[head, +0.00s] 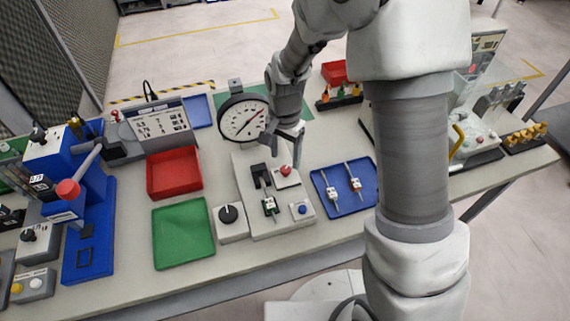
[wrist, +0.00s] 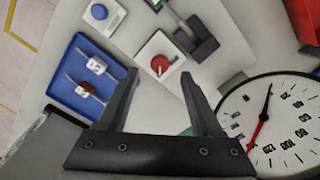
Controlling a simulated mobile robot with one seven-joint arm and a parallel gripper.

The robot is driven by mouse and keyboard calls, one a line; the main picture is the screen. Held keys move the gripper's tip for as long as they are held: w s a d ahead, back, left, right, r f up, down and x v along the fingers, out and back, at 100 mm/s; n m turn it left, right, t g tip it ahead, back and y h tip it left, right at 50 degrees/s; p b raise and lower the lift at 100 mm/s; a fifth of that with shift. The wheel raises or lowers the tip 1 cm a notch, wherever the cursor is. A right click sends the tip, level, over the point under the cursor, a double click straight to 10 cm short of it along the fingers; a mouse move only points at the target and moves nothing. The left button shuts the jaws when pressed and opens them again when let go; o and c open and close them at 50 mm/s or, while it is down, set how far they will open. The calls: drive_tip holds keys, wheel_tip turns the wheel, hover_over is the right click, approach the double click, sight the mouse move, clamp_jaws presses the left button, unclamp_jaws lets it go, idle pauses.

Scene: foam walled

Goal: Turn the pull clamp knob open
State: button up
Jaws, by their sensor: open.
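A red round knob (head: 285,170) sits on a pale square plate on the light grey pull tester base (head: 266,225). In the wrist view the red knob (wrist: 160,65) shows a thin light pointer mark and lies beyond the gap between my fingertips. My gripper (head: 287,140) is open and empty, above and behind the red knob in the head view; its two dark fingers also show in the wrist view (wrist: 159,76). They look apart from the knob. A black clamp block (head: 260,175) is left of the knob, with a small green-ended part (head: 270,205) in front.
A round dial gauge (head: 243,118) stands close beside my gripper. A blue button box (head: 300,209) and black dial box (head: 230,220) are nearby. A blue tray (head: 326,205) holds two small parts. Red (head: 174,186) and green (head: 183,238) trays are left.

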sight(285, 169)
drive_tip(key=shift+f, duration=2.35)
clamp_jaws()
